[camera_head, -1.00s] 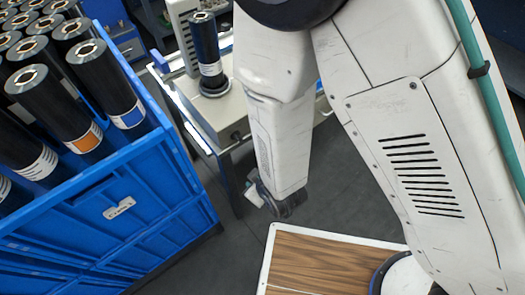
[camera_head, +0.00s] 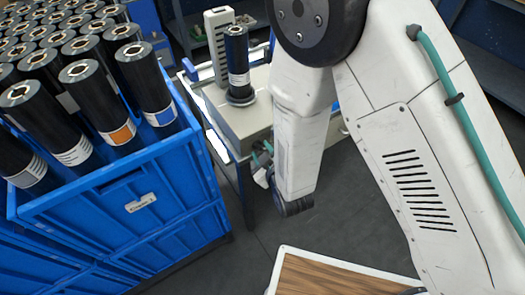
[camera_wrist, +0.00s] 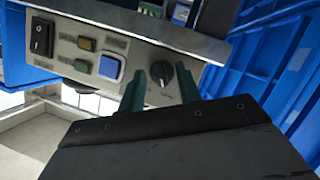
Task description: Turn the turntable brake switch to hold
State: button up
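A black rotary knob (camera_wrist: 184,82) is on the grey control panel (camera_wrist: 140,57) in the wrist view; I take it to be the brake switch, but its labels are too small to read. My gripper (camera_wrist: 161,88) is open, with its two teal fingers pointing at the panel and spaced to either side of the knob's area. I cannot tell whether they touch it. In the head view the gripper (camera_head: 262,152) is partly hidden by my arm near the machine's front. The turntable (camera_head: 240,97) carries an upright black roll (camera_head: 237,62).
A blue crate (camera_head: 130,205) full of black rolls stands left. A wood-topped surface (camera_head: 335,277) lies below.

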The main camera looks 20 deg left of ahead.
jog(key=shift+w+a+f, duration=0.1)
jog(key=shift+w+a, duration=0.1)
grip_shut()
jog(key=m+g+y, duration=0.1)
jog(key=m+g, duration=0.1)
jog(key=m, duration=0.2)
jog(key=shift+w, duration=0.15)
jog(key=m+g+y, duration=0.2)
jog(key=m, duration=0.2)
jog(key=shift+y, duration=0.3)
dwell(0.3)
jog(key=shift+g, duration=0.3)
dwell(0.3)
